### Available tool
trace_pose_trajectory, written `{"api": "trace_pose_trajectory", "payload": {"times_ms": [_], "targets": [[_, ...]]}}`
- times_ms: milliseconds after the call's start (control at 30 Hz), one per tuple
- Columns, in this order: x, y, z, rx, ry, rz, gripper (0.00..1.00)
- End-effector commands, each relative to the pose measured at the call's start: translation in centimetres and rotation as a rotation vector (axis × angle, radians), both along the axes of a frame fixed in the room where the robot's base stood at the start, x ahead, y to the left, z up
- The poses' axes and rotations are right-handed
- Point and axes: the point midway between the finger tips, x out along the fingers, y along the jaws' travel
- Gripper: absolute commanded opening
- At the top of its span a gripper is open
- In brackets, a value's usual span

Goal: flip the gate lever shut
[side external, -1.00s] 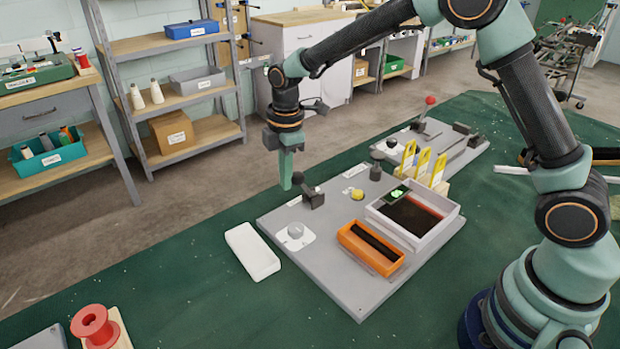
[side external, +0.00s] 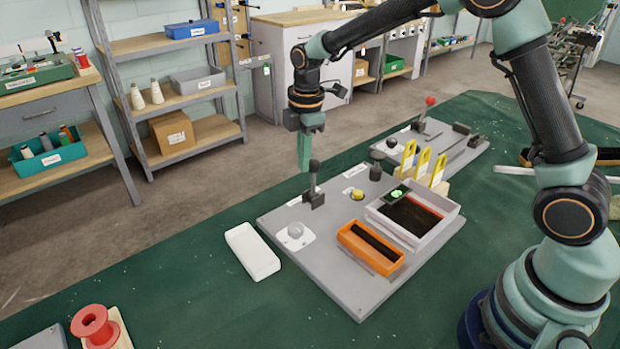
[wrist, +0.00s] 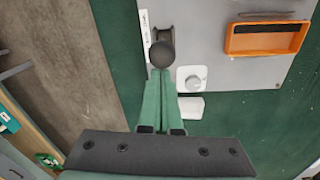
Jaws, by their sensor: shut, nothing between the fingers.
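The gate lever is a black-knobbed lever (side external: 314,167) at the far left edge of the grey board (side external: 345,295). It stands about upright in its dark bracket. My gripper (side external: 303,169) has its green fingers together with nothing between them, pointing down just left of the knob. In the wrist view the fingertips (wrist: 160,72) meet the lower edge of the round dark knob (wrist: 162,54). They touch it or are very close; I cannot tell which. The knob hides part of the lever's stem in that view.
A red-knobbed lever (side external: 430,101) stands farther back.

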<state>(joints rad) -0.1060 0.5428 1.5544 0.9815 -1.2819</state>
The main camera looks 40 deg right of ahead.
Motion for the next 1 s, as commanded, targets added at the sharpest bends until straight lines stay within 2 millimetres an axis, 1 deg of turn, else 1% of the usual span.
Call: {"api": "trace_pose_trajectory", "payload": {"times_ms": [33, 300, 600, 800, 1000], "targets": [[0.0, -0.7, 0.1, -0.001, 0.001, -0.003, 0.00], [0.0, -3.7, 0.2, -0.005, 0.001, -0.003, 0.00], [0.0, -6.4, -0.3, -0.008, 0.001, -0.004, 0.00], [-0.3, -7.4, -1.0, -0.009, 0.011, -0.003, 0.00], [-0.3, -7.9, -1.2, -0.009, 0.010, -0.003, 0.00]]}}
